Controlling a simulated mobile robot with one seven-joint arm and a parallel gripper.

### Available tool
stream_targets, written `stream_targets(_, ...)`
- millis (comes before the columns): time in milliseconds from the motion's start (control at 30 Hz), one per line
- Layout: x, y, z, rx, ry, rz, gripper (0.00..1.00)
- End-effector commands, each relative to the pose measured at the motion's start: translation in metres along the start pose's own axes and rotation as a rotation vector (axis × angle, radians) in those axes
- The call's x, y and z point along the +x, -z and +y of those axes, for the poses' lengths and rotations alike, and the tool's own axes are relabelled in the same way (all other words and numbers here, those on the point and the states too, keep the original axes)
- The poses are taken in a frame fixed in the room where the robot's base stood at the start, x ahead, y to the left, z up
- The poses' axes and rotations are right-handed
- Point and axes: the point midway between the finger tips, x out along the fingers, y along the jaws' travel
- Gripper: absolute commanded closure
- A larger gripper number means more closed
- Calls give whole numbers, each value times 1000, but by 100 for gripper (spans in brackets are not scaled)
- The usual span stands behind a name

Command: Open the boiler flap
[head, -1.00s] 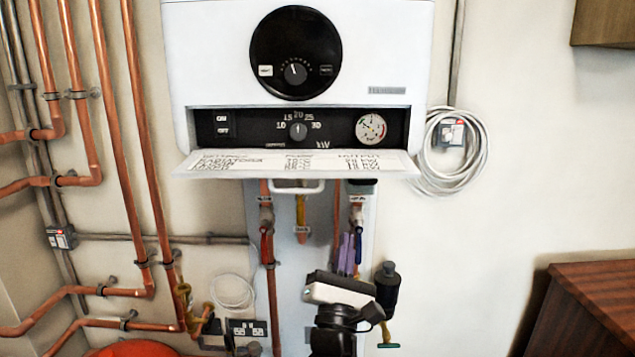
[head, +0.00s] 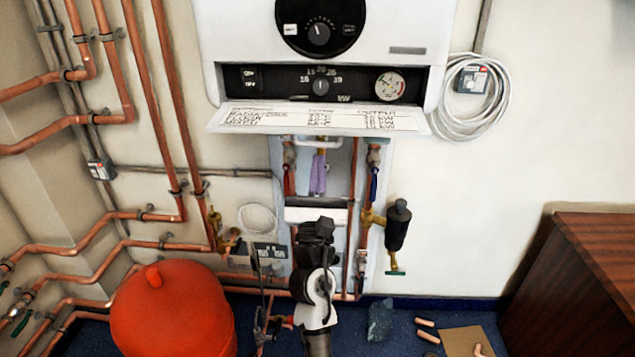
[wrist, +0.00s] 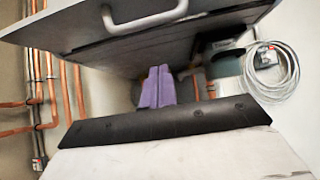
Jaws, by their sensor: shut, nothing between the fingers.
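The boiler flap (head: 318,118) is a pale panel with printed text at the bottom of the white boiler (head: 225,30). It is folded down and forward, leaving the black control strip (head: 290,84) uncovered. Its bar handle (head: 318,143) shows just under its front edge. In the wrist view the flap's grey underside (wrist: 80,32) and handle (wrist: 145,20) fill the top. My gripper (head: 318,175) has purple fingers, shut and empty, pointing up below the handle. The fingers also show in the wrist view (wrist: 157,88), apart from the handle.
Copper pipes and valves hang below the boiler behind my arm. A black cylinder (head: 397,228) is to the right. A red vessel (head: 172,310) stands at lower left. A wooden cabinet (head: 570,285) is at right. Coiled cable (head: 472,95) hangs on the wall.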

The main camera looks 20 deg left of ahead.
Motion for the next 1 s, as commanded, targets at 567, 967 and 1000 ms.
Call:
stream_targets(567,12,-37,0,0,0,1,100)
stream_targets(967,16,-42,0,1,1,1,100)
stream_targets(1000,18,-45,-1,-1,1,1,100)
